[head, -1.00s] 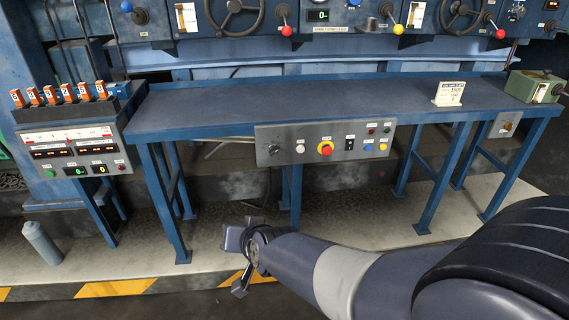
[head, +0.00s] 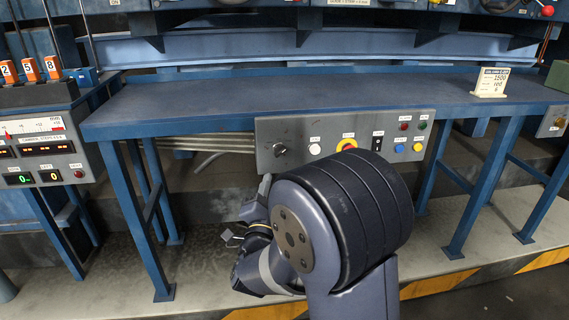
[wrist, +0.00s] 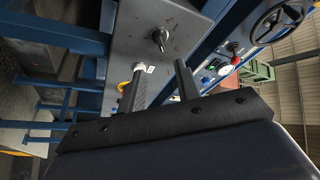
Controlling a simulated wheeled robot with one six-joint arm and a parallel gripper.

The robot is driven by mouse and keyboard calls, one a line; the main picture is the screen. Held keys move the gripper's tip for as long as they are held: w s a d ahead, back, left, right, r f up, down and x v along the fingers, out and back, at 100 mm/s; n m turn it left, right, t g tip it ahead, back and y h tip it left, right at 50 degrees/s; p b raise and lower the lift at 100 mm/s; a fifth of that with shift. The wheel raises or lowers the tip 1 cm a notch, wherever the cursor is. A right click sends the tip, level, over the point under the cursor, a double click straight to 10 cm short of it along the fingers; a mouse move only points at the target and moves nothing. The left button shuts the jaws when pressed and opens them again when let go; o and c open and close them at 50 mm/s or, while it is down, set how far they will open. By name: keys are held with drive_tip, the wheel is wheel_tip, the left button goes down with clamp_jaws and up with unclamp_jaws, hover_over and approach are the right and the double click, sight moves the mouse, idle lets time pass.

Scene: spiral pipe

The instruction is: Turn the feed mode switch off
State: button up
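The grey control panel (head: 345,125) hangs on the front edge of the blue bench. A dark rotary switch (head: 279,150) sits at its left end, and a small black switch (head: 378,141) sits nearer its right end. The labels are too small to read, so I cannot tell which is the feed mode switch. The rotary switch also shows in the wrist view (wrist: 159,38), beyond my gripper (wrist: 159,68). My gripper is open, with its two fingers apart and nothing seen between them. In the head view my arm covers most of the gripper, below the panel.
The panel also has a white button (head: 314,149), a red-and-yellow stop button (head: 346,145) partly behind my arm, and several small buttons. The bench (head: 250,98) top is mostly clear, with a sign (head: 491,83) at its right. A readout box (head: 40,150) stands left.

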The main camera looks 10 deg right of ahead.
sight(281, 154)
drive_tip(key=x, duration=1)
drive_tip(key=shift+w+r, duration=0.15)
clamp_jaws()
